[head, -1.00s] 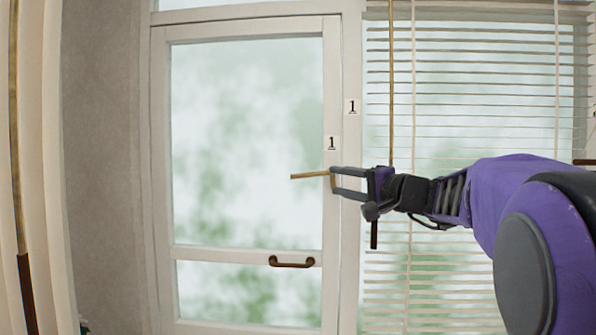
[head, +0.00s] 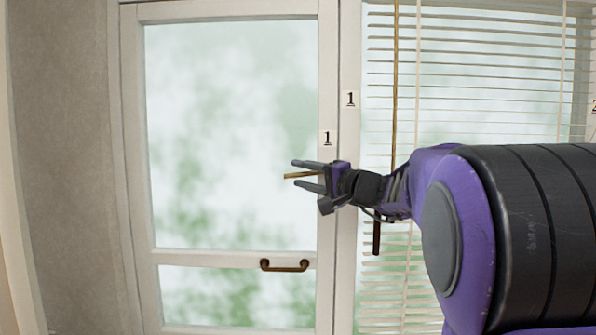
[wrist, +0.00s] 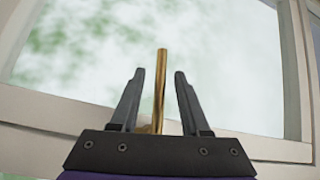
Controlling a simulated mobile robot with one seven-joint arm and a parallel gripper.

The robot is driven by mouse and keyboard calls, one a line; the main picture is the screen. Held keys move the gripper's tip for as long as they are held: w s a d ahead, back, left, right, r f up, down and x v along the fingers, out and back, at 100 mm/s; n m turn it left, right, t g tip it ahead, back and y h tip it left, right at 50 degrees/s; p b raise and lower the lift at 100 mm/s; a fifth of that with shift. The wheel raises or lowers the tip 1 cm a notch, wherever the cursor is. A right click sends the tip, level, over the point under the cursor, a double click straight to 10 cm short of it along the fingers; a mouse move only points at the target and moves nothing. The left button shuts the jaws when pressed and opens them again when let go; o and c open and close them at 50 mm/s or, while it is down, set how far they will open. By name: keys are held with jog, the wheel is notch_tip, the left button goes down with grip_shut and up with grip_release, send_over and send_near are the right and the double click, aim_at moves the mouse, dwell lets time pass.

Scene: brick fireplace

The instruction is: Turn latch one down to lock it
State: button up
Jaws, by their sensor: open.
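The brass latch handle (head: 301,175) marked one sticks out sideways at the right frame of the white glazed window (head: 323,60). Two small "1" labels (head: 327,138) are on the frame above it. My gripper (head: 302,176) is open, with one finger above and one below the handle in the head view. In the wrist view the brass latch bar (wrist: 160,88) stands between the two open fingers (wrist: 156,75), with a visible gap on each side. The latch's base is hidden behind my gripper in the head view.
A dark brass pull handle (head: 285,265) is on the lower window rail. Horizontal blinds (head: 480,90) with a hanging wand (head: 377,235) are on the right, behind my arm. A grey wall (head: 60,150) is on the left.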

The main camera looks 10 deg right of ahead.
grip_shut()
dwell(0.3)
dwell(1.2)
